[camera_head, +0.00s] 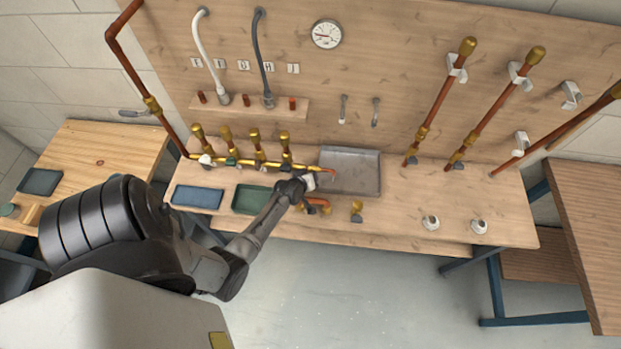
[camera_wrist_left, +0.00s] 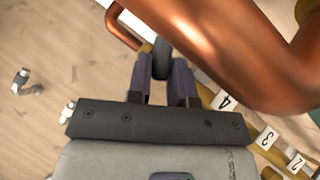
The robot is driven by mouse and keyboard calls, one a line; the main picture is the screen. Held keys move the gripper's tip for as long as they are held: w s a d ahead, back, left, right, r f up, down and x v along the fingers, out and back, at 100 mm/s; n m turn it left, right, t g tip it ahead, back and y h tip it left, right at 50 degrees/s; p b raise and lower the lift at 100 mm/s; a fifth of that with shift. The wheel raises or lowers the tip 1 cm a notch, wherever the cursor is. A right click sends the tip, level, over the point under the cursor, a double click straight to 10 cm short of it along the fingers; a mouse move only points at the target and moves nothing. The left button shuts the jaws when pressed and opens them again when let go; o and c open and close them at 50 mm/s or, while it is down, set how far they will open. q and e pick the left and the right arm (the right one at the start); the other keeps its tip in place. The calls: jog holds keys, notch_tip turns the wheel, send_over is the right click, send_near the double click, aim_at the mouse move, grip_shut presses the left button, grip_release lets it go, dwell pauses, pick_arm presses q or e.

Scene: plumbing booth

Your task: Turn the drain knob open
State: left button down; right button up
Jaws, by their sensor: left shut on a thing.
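The brass manifold (camera_head: 258,165) runs along the back of the workbench, with a short copper spout (camera_head: 328,171) at its right end. My left gripper (camera_head: 303,183) is at that right end. In the left wrist view my left gripper (camera_wrist_left: 163,82) is shut on a small dark round knob (camera_wrist_left: 162,58), seen between its two fingers. In the head view the gripper hides the knob, so its turn angle cannot be told. A large copper pipe (camera_wrist_left: 235,45) crosses close in front of the wrist camera. My right gripper is not in view.
Brass-topped valve branches (camera_head: 255,143) rise from the manifold. A grey metal tray (camera_head: 349,170) lies just right of the gripper. Blue (camera_head: 197,197) and green (camera_head: 251,199) trays lie in front. A copper elbow (camera_head: 318,204) and a brass fitting (camera_head: 357,211) are close by. The bench's right part is mostly clear.

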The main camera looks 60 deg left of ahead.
pick_arm(q)
jog(key=shift+s+f+n+t+b, duration=0.2)
jog(key=shift+f+n+t+b, duration=0.1)
jog(key=shift+f+t+b, duration=0.1)
jog(key=c, duration=1.4)
grip_release()
jog(key=o, duration=0.3)
jog(key=shift+w+r, duration=0.15)
jog(key=shift+w, duration=0.05)
jog(key=shift+o, duration=0.2)
jog(key=shift+r, duration=0.1)
jog(key=p+v, duration=0.1)
jog(key=v, duration=1.2)
jog(key=shift+s+r, duration=0.15)
jog(key=shift+s, duration=0.2)
